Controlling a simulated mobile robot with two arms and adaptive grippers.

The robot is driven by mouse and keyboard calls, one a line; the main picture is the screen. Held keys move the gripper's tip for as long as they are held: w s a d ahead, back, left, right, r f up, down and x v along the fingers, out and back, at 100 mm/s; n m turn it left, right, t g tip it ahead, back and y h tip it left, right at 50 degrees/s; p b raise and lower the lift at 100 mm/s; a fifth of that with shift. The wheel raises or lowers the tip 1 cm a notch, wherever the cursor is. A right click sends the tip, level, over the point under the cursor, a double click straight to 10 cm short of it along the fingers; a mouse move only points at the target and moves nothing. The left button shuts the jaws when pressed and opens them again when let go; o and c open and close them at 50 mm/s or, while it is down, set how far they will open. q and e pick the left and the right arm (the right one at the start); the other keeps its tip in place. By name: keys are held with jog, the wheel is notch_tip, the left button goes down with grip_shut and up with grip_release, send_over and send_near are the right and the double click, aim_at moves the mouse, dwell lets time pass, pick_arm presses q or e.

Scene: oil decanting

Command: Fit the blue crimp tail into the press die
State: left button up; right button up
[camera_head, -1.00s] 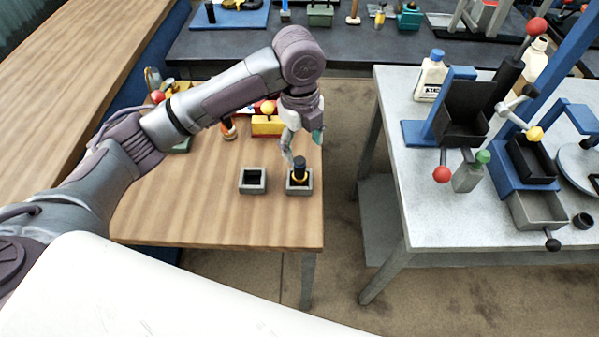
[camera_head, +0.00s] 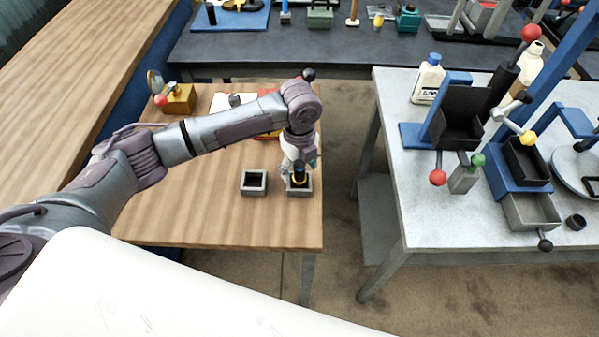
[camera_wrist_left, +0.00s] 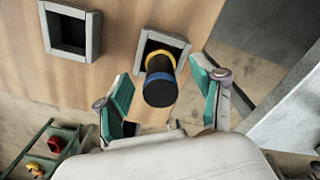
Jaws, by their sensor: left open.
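A dark cylindrical piece with a yellow ring and a blue ring (camera_wrist_left: 160,82) stands in a grey square holder (camera_wrist_left: 183,52). I take this piece to be the crimp tail. In the head view, the holder (camera_head: 299,189) is near the wooden table's right edge. My left gripper (camera_head: 298,165) is over it, pointing down. In the left wrist view, the teal fingers of my left gripper (camera_wrist_left: 160,78) are spread on either side of the piece, apart from it. An empty square holder (camera_head: 253,183) sits to the left. I cannot tell which object is the press die.
The grey table (camera_head: 420,195) at right carries a blue-framed device with a black bin (camera_head: 461,117), lever knobs and white bottles (camera_head: 428,80). A yellow block (camera_head: 180,98) is at the wooden table's back left. The front of the wooden table is clear.

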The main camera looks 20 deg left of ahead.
pick_arm(q)
jog(key=shift+f, duration=1.1)
grip_shut()
jog(key=shift+r, duration=0.2)
